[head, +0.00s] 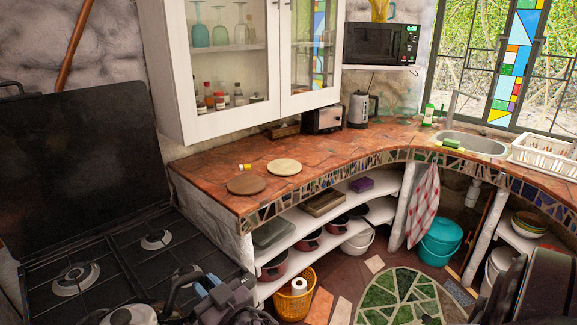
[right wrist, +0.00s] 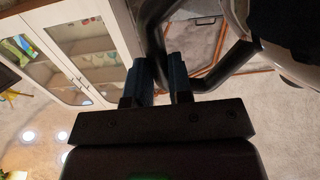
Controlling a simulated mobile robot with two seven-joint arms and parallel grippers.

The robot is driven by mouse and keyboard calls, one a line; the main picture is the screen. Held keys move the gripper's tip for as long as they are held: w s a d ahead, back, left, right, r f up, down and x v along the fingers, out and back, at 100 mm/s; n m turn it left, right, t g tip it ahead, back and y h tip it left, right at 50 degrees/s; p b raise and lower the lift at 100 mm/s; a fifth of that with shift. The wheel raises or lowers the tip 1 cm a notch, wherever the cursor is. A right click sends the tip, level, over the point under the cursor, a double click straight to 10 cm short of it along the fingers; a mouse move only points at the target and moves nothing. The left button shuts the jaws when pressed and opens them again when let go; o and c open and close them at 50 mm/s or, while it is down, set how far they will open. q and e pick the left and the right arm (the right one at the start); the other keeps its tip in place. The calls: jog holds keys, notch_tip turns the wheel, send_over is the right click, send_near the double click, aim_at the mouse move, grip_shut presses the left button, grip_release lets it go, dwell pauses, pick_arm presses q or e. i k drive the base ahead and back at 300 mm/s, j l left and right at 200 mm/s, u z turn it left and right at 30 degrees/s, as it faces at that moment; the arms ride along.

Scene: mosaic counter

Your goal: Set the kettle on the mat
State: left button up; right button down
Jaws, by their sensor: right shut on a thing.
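My right gripper (head: 192,288) is low over the stove in the head view. In the right wrist view its two fingers (right wrist: 161,82) are shut on a dark bent handle (right wrist: 154,35). A pale rounded body, partly black, shows beside the handle and looks like the kettle (right wrist: 300,72). In the head view a grey rounded part of the kettle (head: 130,315) shows at the bottom edge; most of it is cut off. On the counter lie two flat round mats, one dark brown (head: 246,184) and one pale wood (head: 284,167). Both look bare. My left gripper is not in view.
The stove (head: 110,262) is at the left, beside the tiled counter (head: 215,165). A small yellow and white item (head: 245,166) lies near the mats. A toaster (head: 323,119) and another kettle-like jug (head: 359,108) stand farther back. The wall cabinet (head: 225,120) hangs above the counter.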

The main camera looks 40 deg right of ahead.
aim_at(285, 165)
jog(key=l, duration=1.3)
jog(key=i+l, duration=0.1)
jog(key=l, duration=1.2)
jog(key=i+l, duration=0.15)
jog(key=l, duration=0.25)
jog(key=i+l, duration=0.15)
jog(key=l, duration=0.2)
jog(key=i+l, duration=0.15)
jog(key=l, duration=0.25)
jog(key=i+l, duration=0.15)
jog(key=l, duration=0.2)
